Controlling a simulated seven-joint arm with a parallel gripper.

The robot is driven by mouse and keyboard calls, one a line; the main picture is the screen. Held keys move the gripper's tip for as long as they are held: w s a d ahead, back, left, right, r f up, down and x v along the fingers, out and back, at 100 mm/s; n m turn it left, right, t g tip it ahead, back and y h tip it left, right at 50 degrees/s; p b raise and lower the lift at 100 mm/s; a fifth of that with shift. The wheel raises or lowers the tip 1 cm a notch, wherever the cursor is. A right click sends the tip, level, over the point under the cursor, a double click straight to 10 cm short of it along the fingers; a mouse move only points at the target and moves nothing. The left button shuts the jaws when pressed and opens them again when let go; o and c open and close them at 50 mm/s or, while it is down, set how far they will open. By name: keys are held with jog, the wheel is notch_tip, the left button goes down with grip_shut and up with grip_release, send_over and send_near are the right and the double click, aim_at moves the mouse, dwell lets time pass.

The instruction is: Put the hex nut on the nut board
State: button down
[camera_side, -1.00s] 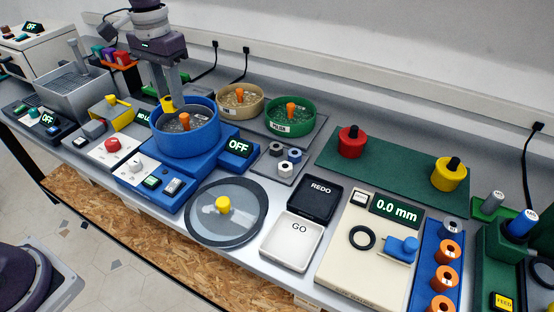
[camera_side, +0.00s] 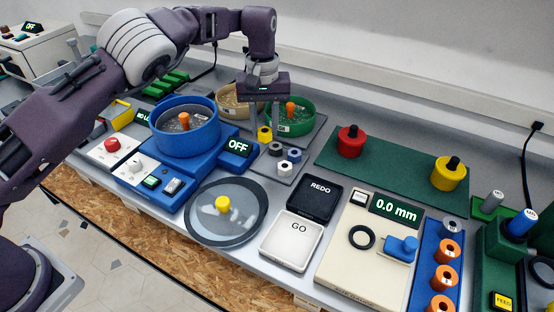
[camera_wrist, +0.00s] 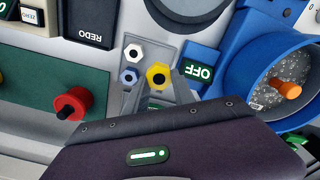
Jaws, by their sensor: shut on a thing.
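My gripper (camera_side: 266,131) is shut on a yellow hex nut (camera_side: 265,134), which also shows between my fingers in the wrist view (camera_wrist: 159,75). The nut is at the back left edge of the small grey nut board (camera_side: 263,166), beside the green bowl. I cannot tell if it is above the board or touching it. On the board stand a dark grey nut (camera_side: 276,149), a blue nut (camera_side: 295,155) and a whitish nut (camera_side: 284,168). The wrist view shows the white nut (camera_wrist: 133,52) and the blue nut (camera_wrist: 129,76) beside the held one.
A blue bowl feeder (camera_side: 185,140) with an OFF display (camera_side: 238,147) stands left of the board. Tan (camera_side: 229,110) and green (camera_side: 289,128) bowls are behind. A green mat (camera_side: 390,167) with red and yellow knobbed pieces lies to the right. REDO (camera_side: 315,200) and GO (camera_side: 290,243) trays are in front.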

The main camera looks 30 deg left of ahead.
aim_at(266, 163)
notch_tip(266, 163, down, 9)
jog(key=shift+r, duration=0.1)
jog(key=c, duration=1.3)
grip_release()
jog(key=shift+c, duration=0.2)
